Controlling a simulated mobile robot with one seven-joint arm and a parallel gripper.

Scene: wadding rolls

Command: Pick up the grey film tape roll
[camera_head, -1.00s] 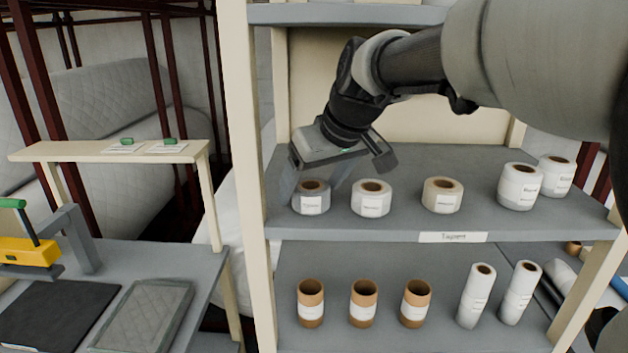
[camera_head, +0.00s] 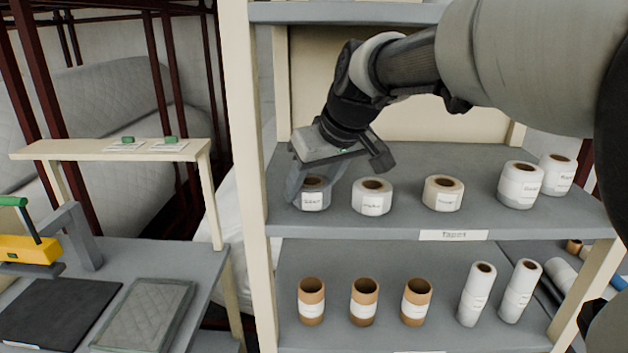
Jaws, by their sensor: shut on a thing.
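The grey film tape roll (camera_head: 312,200) stands at the left end of the upper shelf, with a white label on its front. Its top is partly hidden by my gripper (camera_head: 312,187), which reaches down over it from above. The fingers are shut on the roll, one at its left side and one at its right. The roll appears to be still on the shelf or very close to it; I cannot tell if there is a gap.
A white roll (camera_head: 372,197) stands close to the right, then a cream roll (camera_head: 443,194) and two taller white rolls (camera_head: 520,186). A shelf post (camera_head: 243,180) rises close on the left. Brown tubes (camera_head: 364,302) and white rolls (camera_head: 476,294) stand on the lower shelf (camera_head: 440,320).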

